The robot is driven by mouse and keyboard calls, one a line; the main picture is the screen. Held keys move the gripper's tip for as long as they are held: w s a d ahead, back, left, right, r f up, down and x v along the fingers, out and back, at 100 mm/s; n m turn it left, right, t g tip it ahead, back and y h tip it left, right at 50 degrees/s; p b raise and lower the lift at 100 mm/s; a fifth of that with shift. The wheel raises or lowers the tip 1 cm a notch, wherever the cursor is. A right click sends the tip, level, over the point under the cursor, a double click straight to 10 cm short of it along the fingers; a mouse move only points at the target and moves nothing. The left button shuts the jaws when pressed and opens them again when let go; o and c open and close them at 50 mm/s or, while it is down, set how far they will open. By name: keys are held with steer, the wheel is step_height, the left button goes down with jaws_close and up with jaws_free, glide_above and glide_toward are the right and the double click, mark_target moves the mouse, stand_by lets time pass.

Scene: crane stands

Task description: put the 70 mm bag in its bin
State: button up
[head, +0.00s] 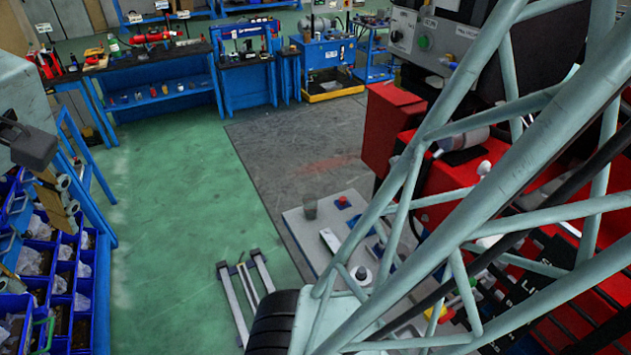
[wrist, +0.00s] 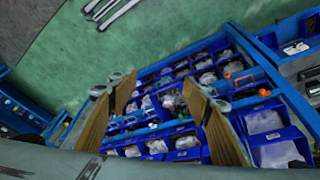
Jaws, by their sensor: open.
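My gripper (head: 68,196) is at the left edge of the head view, above a rack of blue bins (head: 83,270). In the wrist view my gripper (wrist: 155,88) has its two tan fingers spread wide apart, with nothing held between them. Behind and between the fingers are several blue bins (wrist: 166,156) with clear plastic bags (wrist: 172,101) in them. Some bins hold dark small parts. The labels are too small to read, so I cannot tell which bag is the 70 mm one or which bin is its own.
A blue rack rail (wrist: 258,62) runs beside the bins. Blue workbenches (head: 155,85) stand at the back. A light board (head: 300,235) with small items lies on the floor near a red machine (head: 395,125). Metal rails (head: 245,285) lie on the green floor, which is otherwise largely clear.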

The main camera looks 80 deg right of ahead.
steer(key=s+a, duration=0.2)
steer(key=s, duration=0.7)
steer(key=shift+s+a+n+y, duration=0.15)
steer(key=shift+a+n+y, duration=0.05)
steer(key=shift+n+y, duration=0.2)
steer(key=shift+c, duration=0.5)
